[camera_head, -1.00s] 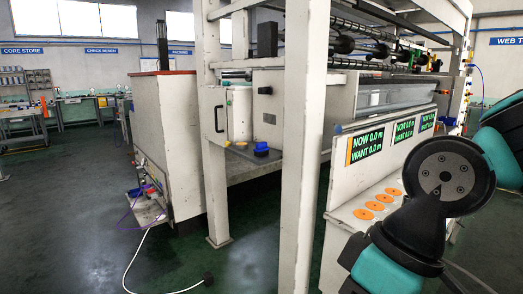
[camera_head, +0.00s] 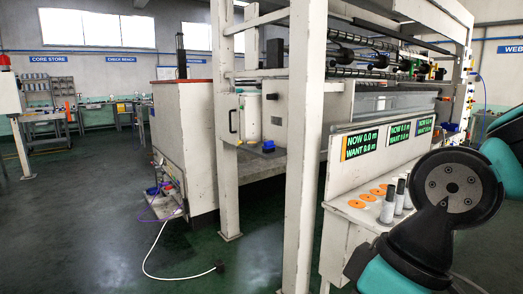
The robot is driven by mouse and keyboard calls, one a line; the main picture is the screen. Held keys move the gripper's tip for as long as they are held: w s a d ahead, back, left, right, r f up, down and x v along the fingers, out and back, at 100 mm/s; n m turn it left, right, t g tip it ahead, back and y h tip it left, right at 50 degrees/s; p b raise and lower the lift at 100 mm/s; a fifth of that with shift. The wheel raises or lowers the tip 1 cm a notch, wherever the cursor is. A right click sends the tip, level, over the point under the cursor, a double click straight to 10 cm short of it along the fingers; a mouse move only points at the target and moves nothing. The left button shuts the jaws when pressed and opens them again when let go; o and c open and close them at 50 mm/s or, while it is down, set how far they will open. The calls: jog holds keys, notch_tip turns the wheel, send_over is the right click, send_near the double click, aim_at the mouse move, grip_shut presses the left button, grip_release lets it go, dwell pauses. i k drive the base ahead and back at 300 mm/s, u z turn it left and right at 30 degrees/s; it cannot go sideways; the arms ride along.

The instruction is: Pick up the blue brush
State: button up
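A small blue object (camera_head: 268,146) rests on the machine's grey ledge, left of the thick white front post. It is too small to tell whether it is the blue brush. No other clear brush shows. My arm's teal and black links fill the right edge of the view, well to the right of the blue object. My gripper is outside the picture, so its fingers and anything in them are hidden.
White frame posts (camera_head: 304,150) stand before the winder. The console ledge holds orange discs (camera_head: 368,197) and several white bottles with black caps (camera_head: 388,206). A white cable (camera_head: 152,258) lies on the green floor (camera_head: 90,220). The left floor is mostly clear.

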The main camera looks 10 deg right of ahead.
aim_at(269, 146)
jog(key=u, duration=0.65)
jog(key=i, duration=1.2)
jog(key=u, duration=0.65)
jog(key=i, duration=1.35)
jog(key=z, duration=0.9)
jog(key=i, duration=0.95)
jog(key=z, duration=1.15)
jog(key=i, duration=0.3)
jog(key=z, duration=0.15)
